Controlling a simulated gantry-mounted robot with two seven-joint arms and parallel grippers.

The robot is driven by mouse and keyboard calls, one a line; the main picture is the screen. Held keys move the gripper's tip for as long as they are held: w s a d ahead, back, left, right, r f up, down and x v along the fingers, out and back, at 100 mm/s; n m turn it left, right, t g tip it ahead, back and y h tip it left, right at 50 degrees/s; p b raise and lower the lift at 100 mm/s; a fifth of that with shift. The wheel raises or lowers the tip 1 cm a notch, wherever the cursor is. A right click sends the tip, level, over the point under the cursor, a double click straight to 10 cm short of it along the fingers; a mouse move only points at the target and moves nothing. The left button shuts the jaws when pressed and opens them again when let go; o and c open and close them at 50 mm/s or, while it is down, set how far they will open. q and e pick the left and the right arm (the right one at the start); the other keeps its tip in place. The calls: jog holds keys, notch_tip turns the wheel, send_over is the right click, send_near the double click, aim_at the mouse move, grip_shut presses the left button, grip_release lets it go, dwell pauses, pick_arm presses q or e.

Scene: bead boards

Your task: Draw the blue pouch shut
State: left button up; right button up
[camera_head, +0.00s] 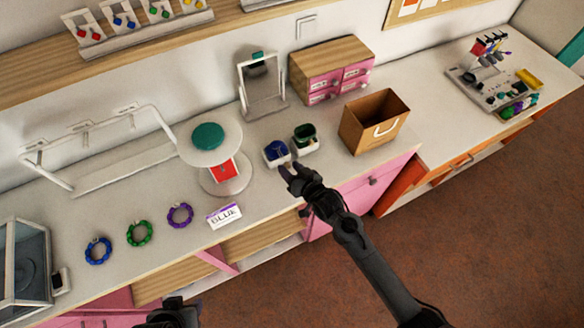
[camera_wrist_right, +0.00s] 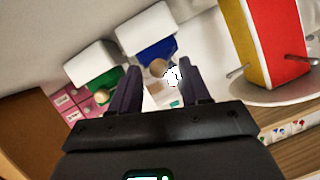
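The blue pouch (camera_head: 277,149) sits in a small white holder on the counter. In the right wrist view the blue pouch (camera_wrist_right: 157,52) shows ahead of my fingers, with a round tan bit at its front. My right gripper (camera_head: 287,169) is just in front of the pouch, and its fingers (camera_wrist_right: 160,80) are spread apart with nothing clearly between them. I cannot tell whether a finger touches the pouch. A dark part of my left arm (camera_head: 173,314) shows at the bottom edge, and its fingers cannot be made out.
A green pouch (camera_head: 304,134) in a white holder stands close on the right. A paper bag (camera_head: 374,121) is beyond it. A round stand (camera_head: 209,139) is at the left, with a "BLUE" card (camera_head: 224,215) and bead bracelets (camera_head: 139,233) near the front edge.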

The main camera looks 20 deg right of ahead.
dwell(0.3)
jog(key=v, duration=1)
jog(key=shift+s+r, duration=0.2)
jog(key=shift+s, duration=0.15)
jog(key=s+d+r+n+g+h, duration=0.1)
jog(key=s+d+g+h, duration=0.3)
jog(key=s, duration=0.6)
jog(key=s+d+n+g, duration=0.1)
jog(key=s+n+g, duration=0.1)
jog(key=s+g, duration=0.6)
notch_tip(320, 180, up, 16)
jog(key=s+t+p, duration=0.2)
jog(key=p, duration=1.3)
jog(key=shift+s+d+f, duration=0.15)
jog(key=shift+s+f, duration=0.05)
